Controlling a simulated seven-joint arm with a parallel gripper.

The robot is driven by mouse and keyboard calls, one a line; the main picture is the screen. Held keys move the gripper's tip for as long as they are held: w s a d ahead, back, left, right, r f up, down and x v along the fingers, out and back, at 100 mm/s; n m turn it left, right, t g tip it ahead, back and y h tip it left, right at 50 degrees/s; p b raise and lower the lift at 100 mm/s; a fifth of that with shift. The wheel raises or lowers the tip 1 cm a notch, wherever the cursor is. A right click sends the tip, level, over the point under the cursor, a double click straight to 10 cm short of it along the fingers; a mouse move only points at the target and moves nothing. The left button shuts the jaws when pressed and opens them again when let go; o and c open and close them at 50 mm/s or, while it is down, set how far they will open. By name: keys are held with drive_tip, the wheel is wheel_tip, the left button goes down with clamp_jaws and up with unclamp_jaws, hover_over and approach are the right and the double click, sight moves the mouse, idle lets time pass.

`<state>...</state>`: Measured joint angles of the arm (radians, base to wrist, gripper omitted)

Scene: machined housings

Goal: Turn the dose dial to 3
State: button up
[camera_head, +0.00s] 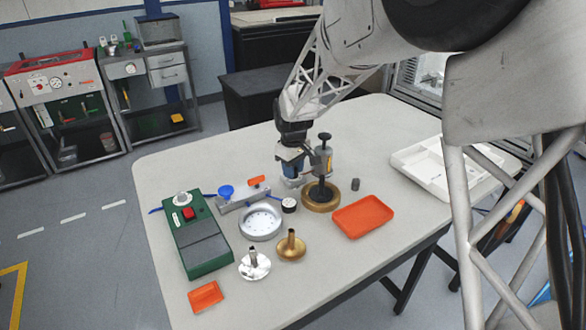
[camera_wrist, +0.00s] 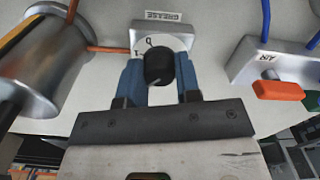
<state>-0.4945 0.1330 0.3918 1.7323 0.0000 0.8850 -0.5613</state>
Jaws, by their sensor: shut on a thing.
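The dose dial is a black knob (camera_wrist: 159,64) on a white numbered disc (camera_wrist: 178,44), on a grey block (camera_wrist: 146,28) labelled GREASE. The marks 0 and 1 show at the disc's upper left. The other marks are hidden by the knob and fingers, and I cannot clearly read a pointer. My gripper (camera_wrist: 160,78) has its blue fingers on both sides of the knob, shut on it. In the head view my gripper (camera_head: 292,164) reaches down behind the brass ring and covers the dial; part of the grey block (camera_head: 292,182) shows below it.
A metal cylinder (camera_wrist: 62,62) stands close left of the dial in the wrist view. A grey AIR block with an orange lever (camera_wrist: 278,89) lies to the right. In the head view, a brass ring (camera_head: 321,203), silver dish (camera_head: 260,235), orange tray (camera_head: 362,217) and green box (camera_head: 190,215) stand nearby.

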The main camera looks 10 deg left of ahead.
drive_tip(key=n, duration=0.6)
idle(0.4)
drive_tip(key=o, duration=0.9)
drive_tip(key=shift+o, duration=0.2)
drive_tip(key=shift+r, duration=0.1)
drive_tip(key=shift+r, duration=3.85)
drive_tip(key=shift+d, duration=0.1)
